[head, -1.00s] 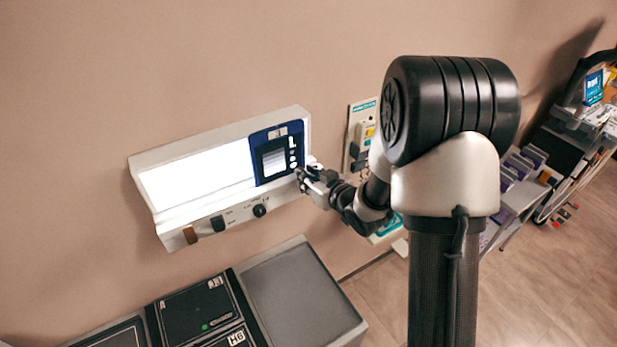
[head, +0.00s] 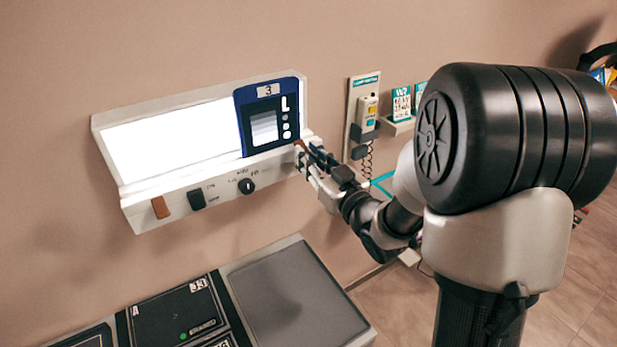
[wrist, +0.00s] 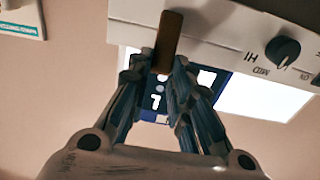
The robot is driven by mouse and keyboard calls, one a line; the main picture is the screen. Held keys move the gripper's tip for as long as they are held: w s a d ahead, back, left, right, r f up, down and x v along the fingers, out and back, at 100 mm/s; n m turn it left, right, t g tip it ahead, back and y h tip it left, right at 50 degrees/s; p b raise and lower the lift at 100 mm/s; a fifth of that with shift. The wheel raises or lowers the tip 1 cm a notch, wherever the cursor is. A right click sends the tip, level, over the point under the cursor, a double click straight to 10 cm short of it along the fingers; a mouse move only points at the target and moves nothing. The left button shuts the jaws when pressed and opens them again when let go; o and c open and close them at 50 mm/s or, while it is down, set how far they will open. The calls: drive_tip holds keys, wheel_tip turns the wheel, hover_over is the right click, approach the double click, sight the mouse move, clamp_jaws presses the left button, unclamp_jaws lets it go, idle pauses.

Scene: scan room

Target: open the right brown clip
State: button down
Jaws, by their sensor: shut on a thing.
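The right brown clip (wrist: 170,38) is a slim brown tab on the lower front edge of the white light box. In the wrist view it stands between my fingertips. My gripper (wrist: 163,70) is shut on its lower end. In the head view my gripper (head: 307,160) is at the right end of the light box (head: 134,216), and only a small brown bit of the right clip (head: 299,144) shows past the fingers. The left brown clip (head: 160,207) is at the other end of the same edge. A blue-bordered film (head: 243,120) lies against the lit panel.
A black switch (head: 197,199) and a dark knob (head: 246,186) sit on the light box's front edge. A wall holder with a corded handset (head: 366,115) hangs to the right. A grey-topped cabinet with black cases (head: 295,290) stands below.

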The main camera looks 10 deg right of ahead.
drive_tip(key=shift+s+d+f+t+y+b, duration=0.1)
drive_tip(key=shift+s+f+t+y+b, duration=0.25)
drive_tip(key=shift+t+b, duration=0.7)
drive_tip(key=shift+s+d+f+t+y+b, duration=0.15)
drive_tip(key=shift+f+t+b, duration=0.35)
drive_tip(key=shift+b, duration=1.2)
drive_tip(key=shift+s+f+t+y+b, duration=0.35)
drive_tip(key=shift+t+b, duration=0.4)
drive_tip(key=shift+b, duration=0.6)
drive_tip(key=c, duration=1.4)
unclamp_jaws()
drive_tip(key=shift+c, duration=0.2)
drive_tip(key=v, duration=0.7)
drive_tip(key=shift+f, duration=0.25)
